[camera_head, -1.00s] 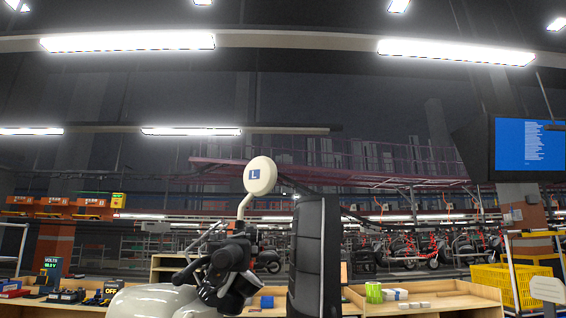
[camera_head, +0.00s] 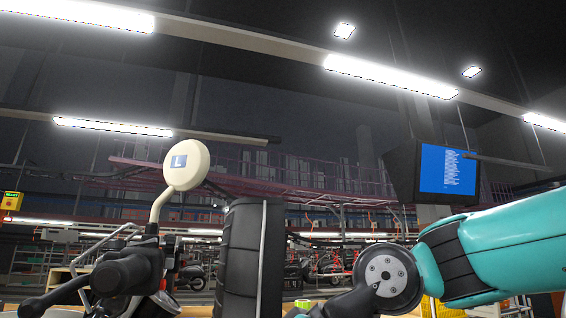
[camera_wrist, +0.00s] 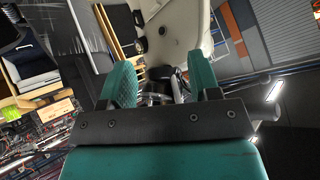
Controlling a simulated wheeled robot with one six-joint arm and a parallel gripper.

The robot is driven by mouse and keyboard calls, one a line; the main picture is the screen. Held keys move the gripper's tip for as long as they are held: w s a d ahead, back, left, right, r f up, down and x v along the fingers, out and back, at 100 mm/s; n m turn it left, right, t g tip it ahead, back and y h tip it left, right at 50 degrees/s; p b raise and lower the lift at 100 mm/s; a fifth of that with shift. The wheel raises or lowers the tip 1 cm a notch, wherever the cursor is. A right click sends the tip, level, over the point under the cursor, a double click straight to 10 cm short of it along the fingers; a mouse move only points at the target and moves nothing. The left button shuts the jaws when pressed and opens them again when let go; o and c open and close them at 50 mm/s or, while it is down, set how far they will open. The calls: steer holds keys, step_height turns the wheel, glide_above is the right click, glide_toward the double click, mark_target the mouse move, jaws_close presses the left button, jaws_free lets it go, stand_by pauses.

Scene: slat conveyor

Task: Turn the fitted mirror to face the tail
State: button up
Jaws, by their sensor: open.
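The fitted mirror (camera_head: 186,165) has a round cream back with a blue "L" label facing my head camera. It stands upright on a curved cream stem (camera_head: 160,205) rising from the dark handlebar (camera_head: 128,272) of a scooter. In the head view my teal arm enters from the right, well apart from the mirror, and my gripper is out of frame. In the wrist view my gripper (camera_wrist: 160,70) has its two teal fingers spread with nothing held between them. A cream scooter panel (camera_wrist: 180,25) lies beyond the fingers. I cannot make out the mirror in the wrist view.
A tall black ribbed column (camera_head: 243,260) stands just right of the handlebar. A blue screen (camera_head: 447,169) hangs at the upper right. Scooters (camera_head: 330,262) stand in the background. Open air lies between the column and my arm, above the bench.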

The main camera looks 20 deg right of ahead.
steer(key=w+r+t+y+b, duration=0.1)
steer(key=w+r+t+y, duration=0.3)
steer(key=r, duration=1)
steer(key=n+t+y, duration=0.2)
steer(key=n, duration=0.2)
glide_toward(185, 164)
steer(key=p+x, duration=0.1)
steer(key=x, duration=0.2)
steer(key=p+x, duration=0.2)
steer(key=x, duration=0.1)
steer(key=w+p+x, duration=0.1)
steer(key=x, duration=0.2)
steer(key=shift+w+d+r, duration=0.15)
steer(key=shift+d, duration=0.05)
steer(key=shift+w+a+p, duration=0.3)
steer(key=shift+a+p, duration=0.05)
steer(key=shift+a, duration=0.05)
jaws_close()
steer(key=shift+s+a+f+m+t+h+b, duration=0.2)
steer(key=shift+s+a+m+t+h+b, duration=0.25)
steer(key=shift+b, duration=0.4)
steer(key=shift+w+m+t+h, duration=0.1)
steer(key=shift+m+t+h, duration=0.25)
steer(key=shift+m+t, duration=0.15)
